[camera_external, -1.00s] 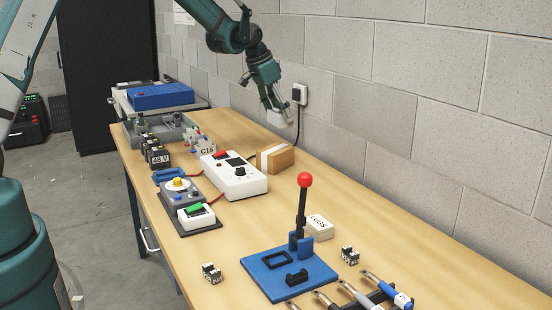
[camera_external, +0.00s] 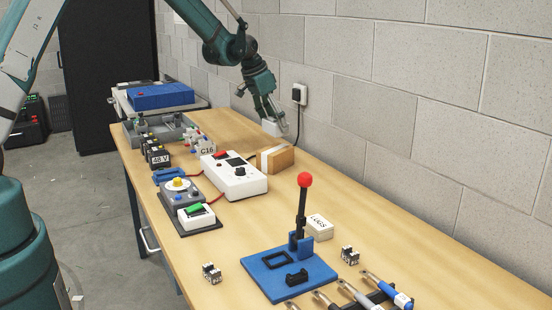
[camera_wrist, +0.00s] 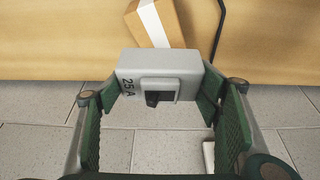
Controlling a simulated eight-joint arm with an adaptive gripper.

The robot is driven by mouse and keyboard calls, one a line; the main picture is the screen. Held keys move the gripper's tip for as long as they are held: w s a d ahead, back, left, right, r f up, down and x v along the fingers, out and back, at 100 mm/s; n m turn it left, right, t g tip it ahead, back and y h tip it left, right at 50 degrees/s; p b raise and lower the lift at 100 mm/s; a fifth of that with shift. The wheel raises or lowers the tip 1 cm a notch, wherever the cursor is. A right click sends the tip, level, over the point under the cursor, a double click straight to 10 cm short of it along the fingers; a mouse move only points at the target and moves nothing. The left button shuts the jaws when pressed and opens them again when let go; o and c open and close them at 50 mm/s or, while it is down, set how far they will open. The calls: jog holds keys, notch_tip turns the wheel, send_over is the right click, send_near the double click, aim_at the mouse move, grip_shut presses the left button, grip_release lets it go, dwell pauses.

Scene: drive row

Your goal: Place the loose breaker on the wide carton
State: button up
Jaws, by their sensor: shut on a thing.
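My gripper (camera_wrist: 164,92) is shut on the loose breaker (camera_wrist: 190,62), a light grey block marked 25 A with a dark switch in its face. In the external view the breaker (camera_external: 271,128) hangs between my gripper's fingers (camera_external: 273,122), above the far end of the bench near the wall. The wide carton (camera_external: 283,160) is a brown box with a white band, lying on the bench below and slightly right of the breaker. In the wrist view the carton (camera_wrist: 168,14) shows just beyond the breaker, which covers its near edge. The breaker looks apart from the carton.
A white meter box (camera_external: 235,177) with a red lead stands in front of the carton. C16 breakers (camera_external: 206,149) stand left of it. A black cable (camera_external: 297,128) runs down from the wall socket (camera_external: 299,93). A red-knobbed lever press (camera_external: 302,225) stands nearer the camera.

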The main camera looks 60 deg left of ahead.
aim_at(269, 122)
jog(key=shift+f, duration=1.05)
jog(key=shift+f, duration=1.9)
jog(key=shift+f, duration=0.2)
jog(key=o, duration=1.1)
jog(key=shift+c, duration=0.2)
jog(key=shift+r, duration=0.3)
jog(key=shift+v, duration=5.9)
jog(key=shift+s, duration=0.1)
